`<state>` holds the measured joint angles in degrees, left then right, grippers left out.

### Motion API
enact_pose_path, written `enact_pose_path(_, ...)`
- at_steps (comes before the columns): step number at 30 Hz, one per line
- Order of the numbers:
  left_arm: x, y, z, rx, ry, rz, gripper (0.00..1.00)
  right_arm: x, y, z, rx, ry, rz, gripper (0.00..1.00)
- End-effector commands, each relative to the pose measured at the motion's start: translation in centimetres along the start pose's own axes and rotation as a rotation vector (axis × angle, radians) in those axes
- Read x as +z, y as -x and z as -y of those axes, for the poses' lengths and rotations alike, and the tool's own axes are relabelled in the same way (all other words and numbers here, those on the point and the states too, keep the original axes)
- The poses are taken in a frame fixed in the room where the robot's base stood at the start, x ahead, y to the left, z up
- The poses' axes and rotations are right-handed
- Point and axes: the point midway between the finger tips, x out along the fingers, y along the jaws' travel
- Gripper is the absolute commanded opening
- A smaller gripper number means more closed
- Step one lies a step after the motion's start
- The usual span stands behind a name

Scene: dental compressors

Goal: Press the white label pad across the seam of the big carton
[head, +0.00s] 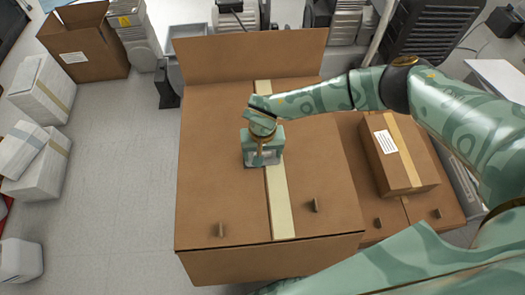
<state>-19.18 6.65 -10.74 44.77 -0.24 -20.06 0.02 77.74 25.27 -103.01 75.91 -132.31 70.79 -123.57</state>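The big carton (215,200) stands in the middle of the head view. A pale tape band (281,215) runs along the seam of its top, from back to front. My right gripper (263,160) is over the middle of the carton top, at the band and slightly left of it. Its fingers point down and are mostly hidden by its own green body. A small whitish patch shows at its lower end; I cannot tell whether this is the label pad. I cannot tell whether the gripper touches the carton. My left gripper is not in view.
A back flap (250,55) of the carton stands up. A smaller taped carton (397,150) with a white label sits on the right. An open carton (85,45) and white boxes (42,90) are at left. Compressor equipment (430,30) lines the back.

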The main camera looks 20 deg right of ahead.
Motion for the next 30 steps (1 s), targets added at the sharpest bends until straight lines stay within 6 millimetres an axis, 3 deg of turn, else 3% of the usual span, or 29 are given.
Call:
enact_pose_path(6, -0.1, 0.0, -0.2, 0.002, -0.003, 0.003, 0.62, -0.1, 0.1, 0.0, -0.001, 0.0, -0.001, 0.75)
enact_pose_path(9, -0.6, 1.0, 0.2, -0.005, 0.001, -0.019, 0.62, -0.2, 2.2, 0.1, -0.003, 0.001, -0.008, 0.75)
enact_pose_path(21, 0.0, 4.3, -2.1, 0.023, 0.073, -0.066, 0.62, -0.2, 13.0, 0.0, -0.002, 0.001, -0.009, 0.75)
enact_pose_path(25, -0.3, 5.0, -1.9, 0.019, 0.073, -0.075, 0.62, -0.1, 15.1, 0.1, -0.002, 0.001, -0.005, 0.75)
enact_pose_path(30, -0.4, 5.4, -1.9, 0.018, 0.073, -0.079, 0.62, -0.1, 16.3, 0.0, 0.0, 0.0, -0.002, 0.75)
